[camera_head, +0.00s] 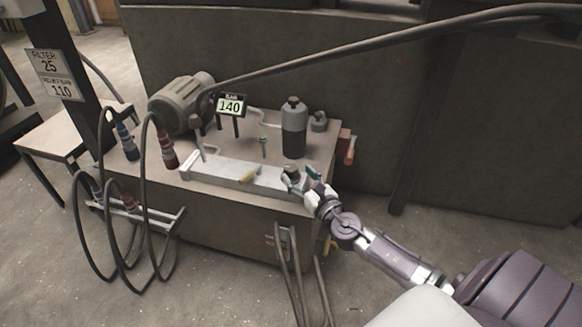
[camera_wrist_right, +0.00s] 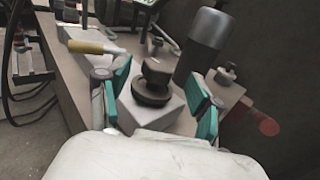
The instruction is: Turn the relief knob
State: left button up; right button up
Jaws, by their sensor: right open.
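The relief knob (camera_wrist_right: 154,84) is a dark round knob on the end of a pale metal block (camera_wrist_right: 160,112). In the head view the knob (camera_head: 291,173) sits at the right end of the long pale manifold (camera_head: 225,174) on the bench. My right gripper (camera_wrist_right: 158,97) is open, with its green-padded fingers on either side of the knob. Gaps show between both pads and the knob. In the head view my right gripper (camera_head: 301,179) reaches the knob from the lower right and partly hides it. My left gripper is not in view.
A display reading 140 (camera_head: 231,105) and a motor (camera_head: 181,104) are farther back. A red-handled part (camera_head: 349,152) sticks out at the bench's right edge.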

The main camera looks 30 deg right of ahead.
aim_at(295, 172)
jog(key=shift+w+d, duration=0.15)
jog(key=shift+w, duration=2.2)
